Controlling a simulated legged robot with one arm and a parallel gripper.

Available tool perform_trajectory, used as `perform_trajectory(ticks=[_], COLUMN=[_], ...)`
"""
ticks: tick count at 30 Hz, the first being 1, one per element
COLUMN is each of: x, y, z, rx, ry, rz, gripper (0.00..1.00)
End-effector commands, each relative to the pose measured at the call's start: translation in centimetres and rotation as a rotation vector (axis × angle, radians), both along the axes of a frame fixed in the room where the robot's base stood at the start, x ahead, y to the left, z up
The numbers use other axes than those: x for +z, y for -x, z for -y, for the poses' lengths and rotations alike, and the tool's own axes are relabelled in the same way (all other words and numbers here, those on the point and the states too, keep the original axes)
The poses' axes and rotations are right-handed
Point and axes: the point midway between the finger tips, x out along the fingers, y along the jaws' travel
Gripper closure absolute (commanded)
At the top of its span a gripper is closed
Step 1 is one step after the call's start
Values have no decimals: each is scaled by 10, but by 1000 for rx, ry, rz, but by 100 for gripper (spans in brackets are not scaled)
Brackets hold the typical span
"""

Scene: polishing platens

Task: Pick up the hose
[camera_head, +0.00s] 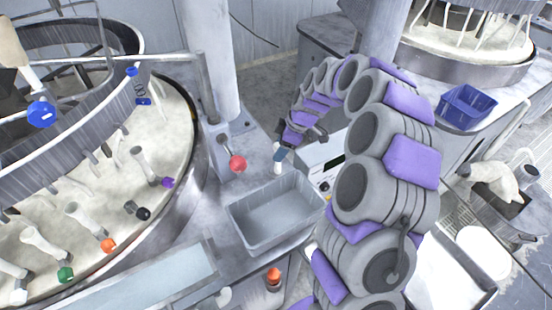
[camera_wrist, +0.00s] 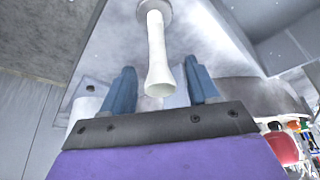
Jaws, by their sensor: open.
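The hose (camera_wrist: 156,50) is a white tube with a flared end in the wrist view. It comes from a round grey fitting at the top of that picture. My gripper (camera_wrist: 160,72) is open, with one blue finger on each side of the hose and a visible gap on both sides. Whether the hose lies fully between the fingers or just beyond them is hard to tell. In the head view my gripper (camera_head: 283,152) is small and partly hidden by my arm, beside a short white piece (camera_head: 277,167) that looks like the hose.
A red knob (camera_head: 238,163) on a lever stands just left of my gripper. A grey basin (camera_head: 275,217) lies in front. A large round platen (camera_head: 165,125) with several coloured-ended tubes fills the left. A blue bin (camera_head: 468,107) sits at right.

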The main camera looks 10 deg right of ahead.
Motion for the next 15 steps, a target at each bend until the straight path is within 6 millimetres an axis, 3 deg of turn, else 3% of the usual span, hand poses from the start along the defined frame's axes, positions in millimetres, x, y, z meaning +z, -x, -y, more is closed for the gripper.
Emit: perform_trajectory(ticks=[5, 15], x=[-9, -51], y=[0, -4], z=[2, -12], rx=[-2, -1], ry=[-4, -1], rz=[-1, -2], gripper=[40, 40])
